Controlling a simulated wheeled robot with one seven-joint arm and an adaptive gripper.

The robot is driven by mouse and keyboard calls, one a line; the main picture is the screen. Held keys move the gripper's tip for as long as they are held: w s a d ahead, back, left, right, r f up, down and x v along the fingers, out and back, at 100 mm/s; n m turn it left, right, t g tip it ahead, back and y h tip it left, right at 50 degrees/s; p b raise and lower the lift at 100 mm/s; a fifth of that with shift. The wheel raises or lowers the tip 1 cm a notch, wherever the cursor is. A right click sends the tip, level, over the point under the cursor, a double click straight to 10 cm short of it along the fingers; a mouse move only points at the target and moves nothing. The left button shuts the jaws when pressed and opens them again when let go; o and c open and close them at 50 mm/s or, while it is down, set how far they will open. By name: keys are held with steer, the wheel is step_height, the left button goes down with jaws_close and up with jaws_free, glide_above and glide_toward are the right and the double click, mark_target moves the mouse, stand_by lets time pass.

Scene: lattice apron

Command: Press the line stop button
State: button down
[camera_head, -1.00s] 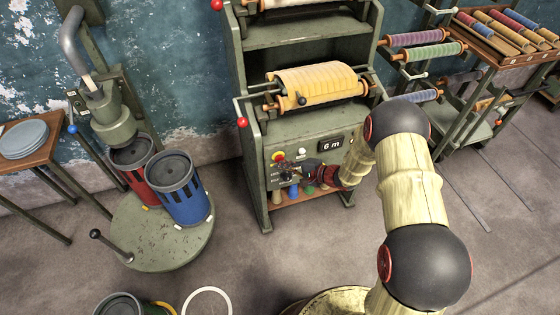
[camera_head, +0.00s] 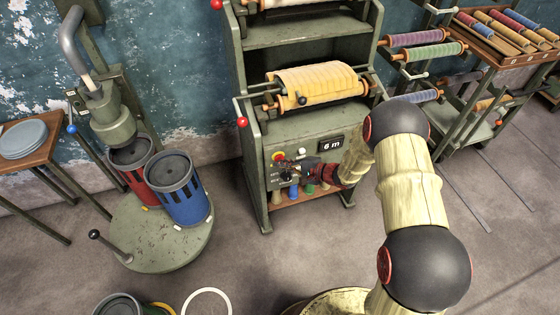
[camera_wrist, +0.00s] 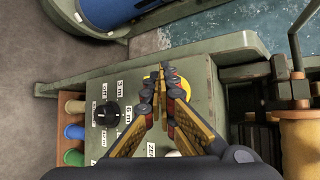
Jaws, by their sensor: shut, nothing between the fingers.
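The control panel (camera_head: 315,156) is on the front of the green roll stand. A red button on a yellow disc (camera_head: 278,156) sits at the panel's upper left, and I take it for the line stop button. My gripper (camera_head: 289,169) is shut and empty in front of the panel, just below and right of that button. In the wrist view the fingertips (camera_wrist: 164,74) overlap the yellow disc (camera_wrist: 154,75) and hide most of the button. I cannot tell whether they touch it.
A black rotary knob (camera_wrist: 105,113) and a white button (camera_head: 301,152) share the panel. A display (camera_head: 331,144) reads 6 m. Coloured spools (camera_wrist: 74,131) stand below the panel. Red and blue bins (camera_head: 178,190) stand on a round platform to the left.

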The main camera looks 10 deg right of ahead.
steer(key=shift+s+d, duration=0.2)
steer(key=shift+s, duration=0.6)
steer(key=shift+s, duration=0.15)
steer(key=s, duration=0.2)
steer(key=s+d, duration=0.1)
steer(key=s, duration=0.1)
steer(key=shift+s, duration=0.3)
stand_by(0.8)
